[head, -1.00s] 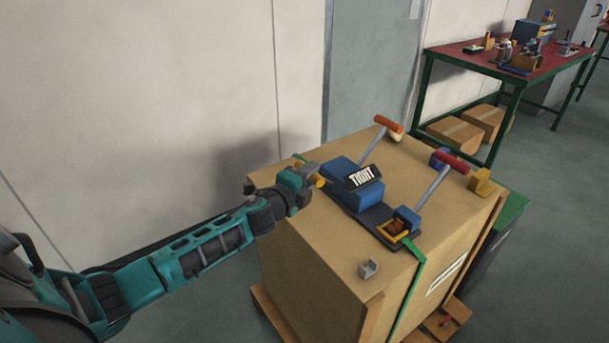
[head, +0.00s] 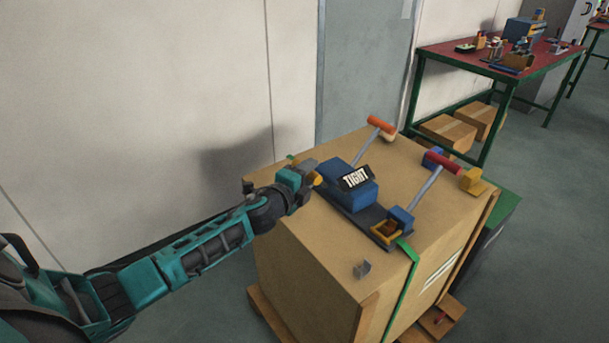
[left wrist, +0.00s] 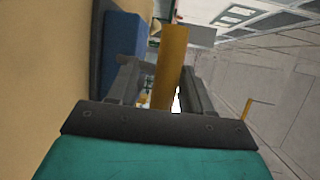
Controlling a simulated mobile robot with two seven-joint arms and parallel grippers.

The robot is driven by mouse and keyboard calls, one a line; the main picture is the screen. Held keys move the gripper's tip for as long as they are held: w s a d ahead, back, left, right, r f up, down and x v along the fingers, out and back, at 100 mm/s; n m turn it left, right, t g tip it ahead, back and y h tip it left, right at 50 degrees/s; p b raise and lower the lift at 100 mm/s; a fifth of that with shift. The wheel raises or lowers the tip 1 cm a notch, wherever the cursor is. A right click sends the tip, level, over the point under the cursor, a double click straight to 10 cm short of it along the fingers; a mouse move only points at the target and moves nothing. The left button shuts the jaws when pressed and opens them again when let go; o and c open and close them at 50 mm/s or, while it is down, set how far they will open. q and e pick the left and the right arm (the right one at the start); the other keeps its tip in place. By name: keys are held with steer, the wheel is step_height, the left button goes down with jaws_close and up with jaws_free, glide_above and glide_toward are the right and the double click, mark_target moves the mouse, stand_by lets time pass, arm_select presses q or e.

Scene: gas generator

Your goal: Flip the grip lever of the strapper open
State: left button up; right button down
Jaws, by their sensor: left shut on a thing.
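The strapper (head: 350,196) lies on top of the large cardboard box. It has a blue housing, a dark base plate and a black sign reading TIGHT (head: 356,178). One long lever has an orange-red grip (head: 381,124), the other a dark red grip (head: 443,161); both slant up from the tool. My left gripper (head: 311,173) is at the strapper's left end, shut on a yellow bar (head: 318,180), probably the grip lever. In the left wrist view the yellow bar (left wrist: 171,55) stands between the fingers, beside the blue housing (left wrist: 122,55). My right gripper is not in view.
The cardboard box (head: 300,245) stands on a wooden pallet (head: 262,315), with a green strap (head: 405,278) down its front. A small grey clip (head: 361,270) and a yellow block (head: 471,181) lie on top. A wall is close behind. A red-topped workbench (head: 470,55) stands at back right.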

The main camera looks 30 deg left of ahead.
arm_select(q)
steer(key=shift+w+d+r, duration=0.1)
steer(key=shift+w+r, duration=0.15)
steer(key=shift+r, duration=0.55)
steer(key=shift+s+f, duration=0.1)
steer(key=shift+s, duration=0.05)
steer(key=s, duration=1.3)
steer(key=shift+r+p, duration=0.3)
steer(key=shift+r, duration=0.05)
steer(key=s+d+f+n+g+h, duration=0.2)
steer(key=s+d+f+n+g, duration=0.3)
steer(key=s+d+f+n, duration=1)
steer(key=shift+s+f+n, duration=0.15)
steer(key=shift+n, duration=0.35)
